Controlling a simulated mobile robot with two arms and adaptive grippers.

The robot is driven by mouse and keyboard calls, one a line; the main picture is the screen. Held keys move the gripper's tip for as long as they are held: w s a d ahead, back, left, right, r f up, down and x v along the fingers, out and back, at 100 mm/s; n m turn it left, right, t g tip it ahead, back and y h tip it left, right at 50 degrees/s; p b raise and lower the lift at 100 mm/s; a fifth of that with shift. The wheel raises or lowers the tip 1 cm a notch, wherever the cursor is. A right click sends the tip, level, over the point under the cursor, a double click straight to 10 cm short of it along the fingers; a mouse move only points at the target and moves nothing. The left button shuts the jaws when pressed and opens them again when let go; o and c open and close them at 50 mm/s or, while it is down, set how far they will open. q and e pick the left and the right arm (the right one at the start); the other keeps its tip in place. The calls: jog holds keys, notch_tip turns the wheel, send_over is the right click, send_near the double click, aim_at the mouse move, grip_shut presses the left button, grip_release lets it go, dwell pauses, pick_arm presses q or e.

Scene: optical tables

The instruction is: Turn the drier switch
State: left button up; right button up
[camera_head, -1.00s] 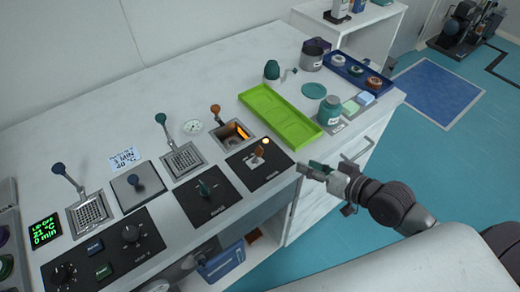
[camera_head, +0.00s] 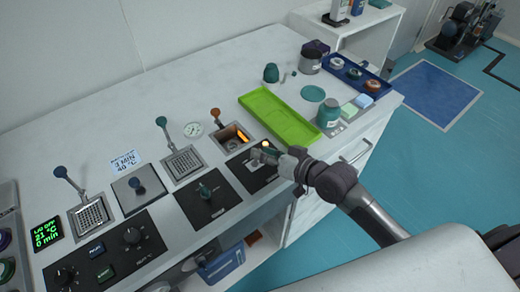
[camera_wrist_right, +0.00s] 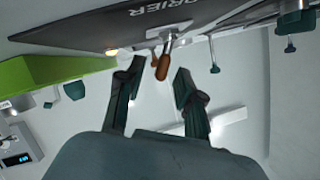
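The drier switch is a brown-orange lever (camera_wrist_right: 163,62) on a metal mount, on a black panel lettered "DRIER" (camera_wrist_right: 170,14) in the right wrist view. In the head view its black panel (camera_head: 257,179) is at the front edge of the bench, and my gripper mostly hides the lever. My right gripper (camera_head: 260,154) is over this panel. In the right wrist view its fingers (camera_wrist_right: 157,78) are open, with the lever between and just beyond their tips. I see no clear contact. My left gripper is not in view.
A lit amber lamp (camera_head: 265,143) is beside the lever. A panel with a dark green knob (camera_head: 205,191) lies to the left. A bright green tray (camera_head: 280,118) lies behind on the right. An orange-handled lever (camera_head: 215,114) stands behind, by a glowing recess (camera_head: 232,137).

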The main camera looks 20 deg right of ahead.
jog(key=shift+x, duration=0.9)
jog(key=shift+c, duration=0.3)
grip_shut()
